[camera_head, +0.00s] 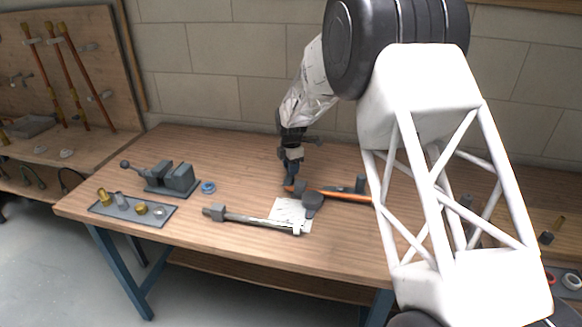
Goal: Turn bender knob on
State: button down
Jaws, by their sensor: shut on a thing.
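The pipe bender (312,201) is a dark grey tool on the wooden bench, right of the bench's middle. An orange copper-coloured pipe (340,195) runs through it to the right, where my arm hides its end. My gripper (290,182) points down at the bender's left end. Its jaws are shut on a small dark part there, beside the pipe's left tip. That part appears to be the bender knob, but the fingers largely hide it and its turn angle cannot be read.
A grey bar tool (255,220) and a white sheet (287,209) lie in front of the bender. A vise (172,178), a blue ring (208,187) and a tray of fittings (130,213) are at left. A brick wall (220,70) stands behind.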

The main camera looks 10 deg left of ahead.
dwell(0.4)
jog(key=c, duration=0.8)
grip_release()
jog(key=shift+o, duration=0.2)
jog(key=shift+r, duration=3.95)
